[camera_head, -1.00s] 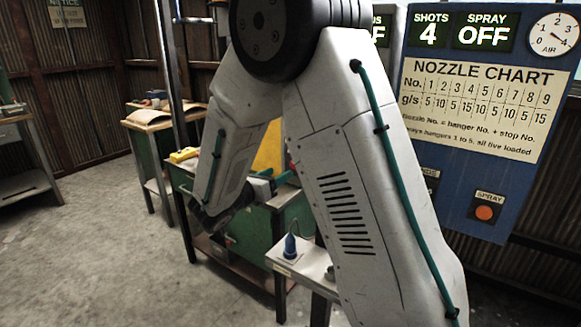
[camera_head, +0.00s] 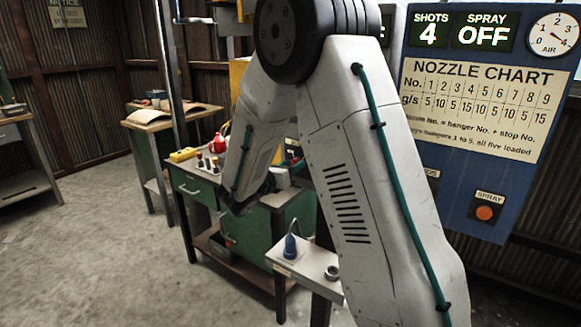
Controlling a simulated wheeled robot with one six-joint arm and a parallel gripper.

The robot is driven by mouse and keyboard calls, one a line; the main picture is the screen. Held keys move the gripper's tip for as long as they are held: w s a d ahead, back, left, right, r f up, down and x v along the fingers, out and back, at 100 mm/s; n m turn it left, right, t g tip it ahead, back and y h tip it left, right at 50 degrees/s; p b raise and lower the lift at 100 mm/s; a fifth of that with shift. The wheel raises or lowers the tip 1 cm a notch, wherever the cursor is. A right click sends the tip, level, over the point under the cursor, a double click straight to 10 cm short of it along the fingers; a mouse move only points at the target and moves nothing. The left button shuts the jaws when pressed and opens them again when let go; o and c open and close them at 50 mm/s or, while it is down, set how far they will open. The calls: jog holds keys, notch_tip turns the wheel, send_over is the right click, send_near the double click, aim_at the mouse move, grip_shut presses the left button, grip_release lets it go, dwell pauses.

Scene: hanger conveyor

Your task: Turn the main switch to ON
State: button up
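A blue control panel (camera_head: 490,195) stands at the right. Its displays read shots 4 and spray OFF (camera_head: 485,30). An orange spray button (camera_head: 484,213) sits low on it. I cannot make out the main switch; my arm covers the left part of the panel. My forearm hangs down left of centre, and my wrist (camera_head: 250,195) is in front of the green workbench (camera_head: 205,197). The fingers of my gripper are hidden behind my arm, so I cannot tell whether they are open or shut.
A small grey stand (camera_head: 305,268) with a blue-capped item (camera_head: 290,246) is below my arm. Small bottles and a red container (camera_head: 217,143) stand on the green bench. A dark post (camera_head: 172,70) rises at its left. The floor at left is clear.

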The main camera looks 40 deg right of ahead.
jog(key=c, duration=0.5)
jog(key=shift+m, duration=0.3)
jog(key=shift+s+m+t+y, duration=0.15)
jog(key=shift+m+t+y, duration=0.05)
jog(key=shift+m, duration=3.95)
jog(key=shift+s+m+t+y, duration=0.1)
jog(key=shift+m+t+y, duration=0.1)
jog(key=shift+m, duration=3.95)
jog(key=shift+f, duration=0.1)
jog(key=o, duration=1)
